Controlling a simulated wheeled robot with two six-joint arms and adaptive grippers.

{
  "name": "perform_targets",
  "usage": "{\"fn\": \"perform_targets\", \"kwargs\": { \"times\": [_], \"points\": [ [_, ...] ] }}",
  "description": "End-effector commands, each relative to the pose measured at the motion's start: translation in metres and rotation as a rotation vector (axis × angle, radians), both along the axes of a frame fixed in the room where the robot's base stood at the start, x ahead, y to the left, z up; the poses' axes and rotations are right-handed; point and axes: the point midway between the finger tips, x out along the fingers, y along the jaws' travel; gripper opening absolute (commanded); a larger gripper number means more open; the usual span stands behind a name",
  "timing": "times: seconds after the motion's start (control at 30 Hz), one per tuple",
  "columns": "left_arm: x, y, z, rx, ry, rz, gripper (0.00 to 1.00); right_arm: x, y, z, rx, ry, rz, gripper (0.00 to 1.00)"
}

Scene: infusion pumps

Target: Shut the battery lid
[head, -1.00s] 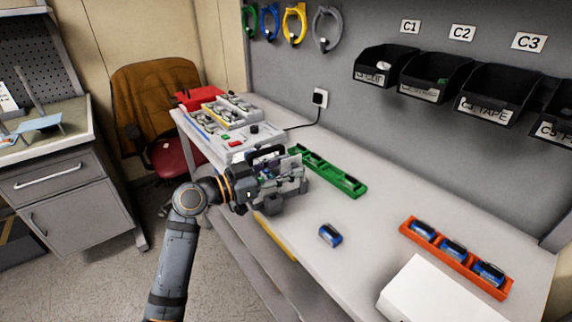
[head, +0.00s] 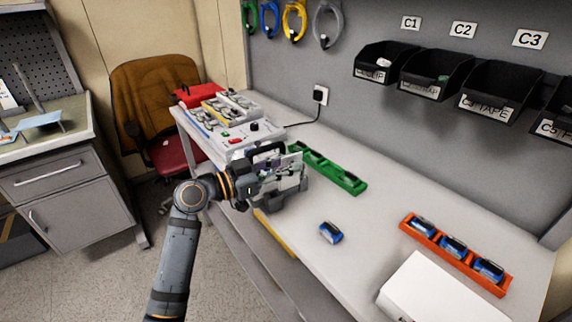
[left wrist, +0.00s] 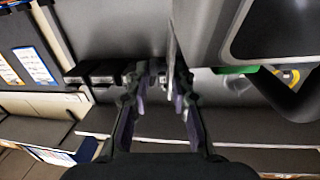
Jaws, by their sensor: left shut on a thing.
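The infusion pump (head: 294,199) stands on the bench, partly hidden behind my left gripper (head: 280,178) in the head view. In the left wrist view the pump's grey body (left wrist: 215,30) fills the upper right, with its dark handle (left wrist: 292,95) at the right edge. My left gripper (left wrist: 160,80) is shut on the battery lid (left wrist: 172,45), a thin plate seen nearly edge-on beside the pump body. The lid stands out from the body, open. The exact contact at the fingertips is dark and hard to see. My right gripper is in neither view.
A blue battery (head: 331,232) lies loose on the bench (head: 365,225). An orange tray (head: 437,241) holds several blue batteries at the right, near a white box (head: 440,290). A green tray (head: 345,179) lies behind the pump. The bench middle is mostly clear.

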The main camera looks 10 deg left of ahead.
Motion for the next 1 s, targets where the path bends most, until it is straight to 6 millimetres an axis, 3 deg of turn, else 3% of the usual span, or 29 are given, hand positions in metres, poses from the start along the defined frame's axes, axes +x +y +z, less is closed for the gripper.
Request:
{"fn": "perform_targets", "kwargs": {
  "times": [0.47,1.0],
  "points": [
    [0.004,0.003,0.001,-0.05,0.068,-0.001,0.0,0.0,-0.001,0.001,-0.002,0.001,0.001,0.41],
    [0.02,0.015,0.002,-0.278,0.369,-0.001,0.0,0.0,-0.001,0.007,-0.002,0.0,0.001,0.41]
  ]
}}
